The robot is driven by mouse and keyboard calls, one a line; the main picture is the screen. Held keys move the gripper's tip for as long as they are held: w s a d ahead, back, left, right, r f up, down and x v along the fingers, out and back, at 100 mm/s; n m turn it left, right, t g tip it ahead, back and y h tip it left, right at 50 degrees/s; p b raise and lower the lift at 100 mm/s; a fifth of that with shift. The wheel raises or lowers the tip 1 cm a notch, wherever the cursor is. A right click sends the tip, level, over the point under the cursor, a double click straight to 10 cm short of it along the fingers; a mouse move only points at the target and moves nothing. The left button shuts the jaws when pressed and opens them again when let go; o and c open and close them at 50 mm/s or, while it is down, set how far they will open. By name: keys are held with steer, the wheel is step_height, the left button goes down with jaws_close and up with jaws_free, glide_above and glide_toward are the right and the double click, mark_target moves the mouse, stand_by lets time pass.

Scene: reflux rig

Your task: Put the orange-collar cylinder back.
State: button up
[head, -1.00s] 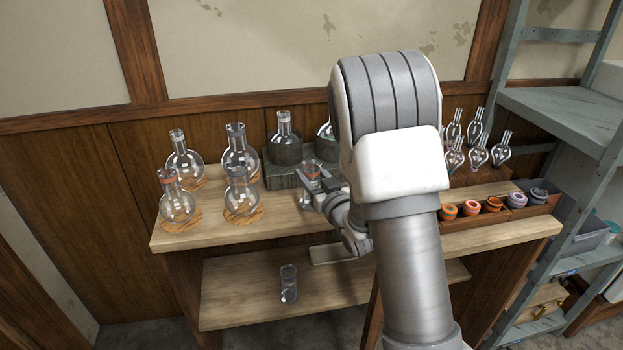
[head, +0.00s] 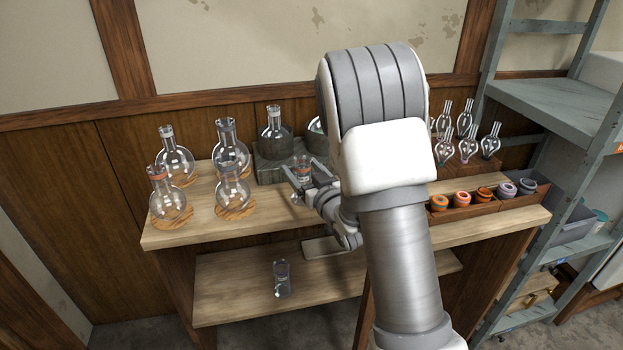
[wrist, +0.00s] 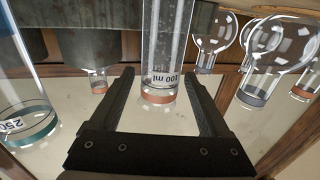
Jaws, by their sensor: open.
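The orange-collar cylinder (head: 302,172) is clear glass and stands upright on the bench top, in front of the dark block. In the wrist view, which looks upside down, it shows its "100 ml" label and orange collar (wrist: 158,97). My gripper (head: 302,184) is open around it, with one finger on each side. In the wrist view, gaps show between the glass and both fingers (wrist: 160,92). The cylinder's foot is hard to make out in the head view.
Several round flasks (head: 170,205) stand on cork rings at left. A dark block (head: 268,172) holds flasks behind. A teal-collar cylinder (wrist: 28,125) is beside my gripper. Another clear cylinder (head: 281,278) stands on the lower shelf. Coloured rings (head: 462,198) sit at right.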

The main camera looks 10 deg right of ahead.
steer(key=p+v, duration=0.5)
steer(key=v, duration=0.7)
step_height(320, 180, up, 9)
steer(key=s+d+m+g+h, duration=0.2)
steer(key=g+h, duration=0.3)
steer(key=g, duration=0.1)
steer(key=s+a+r+g, duration=0.2)
steer(key=s+g, duration=0.1)
steer(key=s, duration=0.8)
steer(key=s+a+r+g+y, duration=0.1)
steer(key=s+a+r+g, duration=0.1)
steer(key=s, duration=0.9)
steer(key=shift+a+r+m+g, duration=0.3)
steer(key=shift+a+r+g, duration=0.15)
steer(key=shift+r, duration=0.2)
steer(key=shift+r, duration=0.1)
